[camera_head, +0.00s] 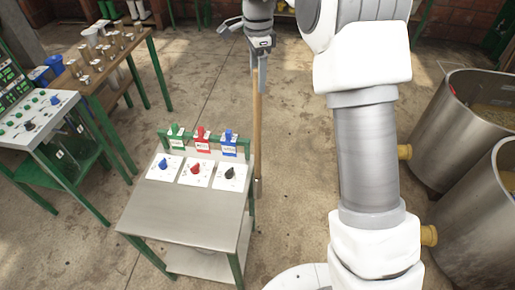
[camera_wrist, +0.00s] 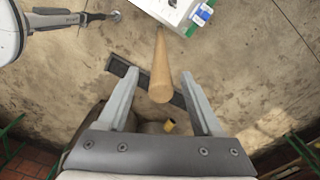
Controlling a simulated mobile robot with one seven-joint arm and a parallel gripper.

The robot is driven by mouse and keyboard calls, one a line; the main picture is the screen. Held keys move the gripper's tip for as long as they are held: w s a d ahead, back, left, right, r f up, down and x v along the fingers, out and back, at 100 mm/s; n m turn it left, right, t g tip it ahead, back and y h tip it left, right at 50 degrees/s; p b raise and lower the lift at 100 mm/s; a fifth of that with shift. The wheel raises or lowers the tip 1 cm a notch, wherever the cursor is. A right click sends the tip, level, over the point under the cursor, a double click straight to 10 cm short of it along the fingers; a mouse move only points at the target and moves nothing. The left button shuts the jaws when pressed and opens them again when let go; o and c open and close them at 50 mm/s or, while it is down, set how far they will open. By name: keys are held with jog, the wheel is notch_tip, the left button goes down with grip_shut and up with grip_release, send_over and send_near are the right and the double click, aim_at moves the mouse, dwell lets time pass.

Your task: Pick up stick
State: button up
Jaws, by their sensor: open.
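The stick (camera_head: 257,120) is a light wooden pole standing roughly upright beside the right side of the small metal table in the head view. In the wrist view the stick (camera_wrist: 160,75) shows its rounded end toward the camera, between the two fingers. My gripper (camera_head: 262,85) is at the stick's upper end in the head view. In the wrist view my gripper (camera_wrist: 160,95) is open, with a finger on each side of the stick and visible gaps. A dark flat strip (camera_wrist: 150,85) lies on the floor below; I cannot tell whether it joins the stick.
The small metal table (camera_head: 185,215) carries three knobs and green, red and blue tags. A control panel (camera_head: 35,120) and a wooden bench (camera_head: 115,60) with metal cups stand at left. Large steel drums (camera_head: 450,130) stand at right. Concrete floor is open behind the table.

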aim_at(257, 92)
jog(key=shift+f+p, duration=0.45)
jog(key=shift+f, duration=2.35)
jog(key=shift+c, duration=0.4)
grip_shut()
